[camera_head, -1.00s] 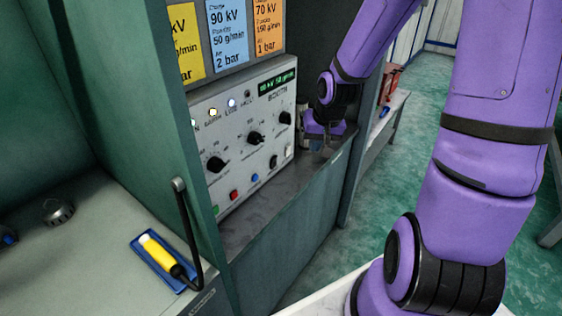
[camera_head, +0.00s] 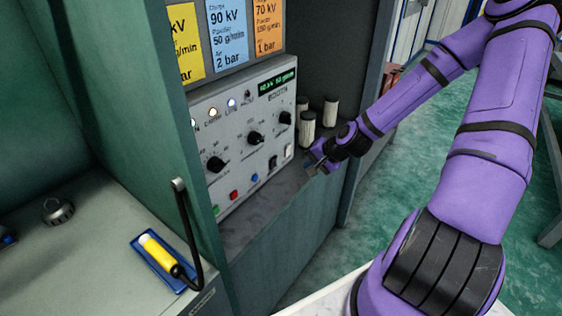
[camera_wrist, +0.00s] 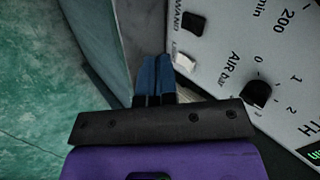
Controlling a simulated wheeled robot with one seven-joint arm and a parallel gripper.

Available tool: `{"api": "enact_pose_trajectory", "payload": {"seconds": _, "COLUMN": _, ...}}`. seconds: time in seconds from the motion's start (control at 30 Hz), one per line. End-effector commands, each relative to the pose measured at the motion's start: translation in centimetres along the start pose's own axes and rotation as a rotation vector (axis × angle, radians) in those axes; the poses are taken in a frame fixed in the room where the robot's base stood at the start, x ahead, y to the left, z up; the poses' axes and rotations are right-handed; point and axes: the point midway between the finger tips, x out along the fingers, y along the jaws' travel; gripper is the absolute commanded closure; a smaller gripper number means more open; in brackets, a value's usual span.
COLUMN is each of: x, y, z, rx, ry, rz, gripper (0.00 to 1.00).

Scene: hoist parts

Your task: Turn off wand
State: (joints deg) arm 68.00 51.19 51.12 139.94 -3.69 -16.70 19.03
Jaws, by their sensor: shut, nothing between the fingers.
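A yellow wand (camera_head: 157,250) lies in a blue tray on the left bench, its dark cable looping up. The grey control panel (camera_head: 228,178) carries a black rocker switch (camera_head: 272,162) in its lower right; in the wrist view this black switch (camera_wrist: 193,23) sits by the label WAND. A white rocker (camera_head: 288,150) is beside it, and also shows close to my fingers in the wrist view (camera_wrist: 184,63). My gripper (camera_head: 311,167) is shut and empty, just right of the panel's lower right corner, pointing toward it. I cannot tell whether it touches anything.
The panel also has black knobs, a red button (camera_head: 234,195), a blue button (camera_head: 254,178), lit indicators (camera_head: 232,104) and a green display (camera_head: 277,83). Several pale cylinders with dark caps (camera_head: 330,112) stand on the ledge behind my gripper. Green floor (camera_head: 425,130) is open at right.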

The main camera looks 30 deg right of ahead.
Motion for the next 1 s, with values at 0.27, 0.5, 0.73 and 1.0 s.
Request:
{"api": "enact_pose_trajectory", "payload": {"seconds": 0.27, "x": 0.6, "y": 0.1, "z": -1.6, "rx": 0.148, "ry": 0.058, "rz": -0.121, "gripper": 1.0}}
{"api": "enact_pose_trajectory", "payload": {"seconds": 0.5, "x": 0.6, "y": 0.0, "z": -2.1, "rx": 0.182, "ry": 0.075, "rz": -0.151, "gripper": 1.0}}
{"api": "enact_pose_trajectory", "payload": {"seconds": 0.73, "x": 0.6, "y": 0.0, "z": -2.1, "rx": 0.182, "ry": 0.074, "rz": -0.15, "gripper": 1.0}}
{"api": "enact_pose_trajectory", "payload": {"seconds": 1.0, "x": 2.0, "y": -0.2, "z": -2.1, "rx": 0.181, "ry": 0.071, "rz": -0.151, "gripper": 1.0}}
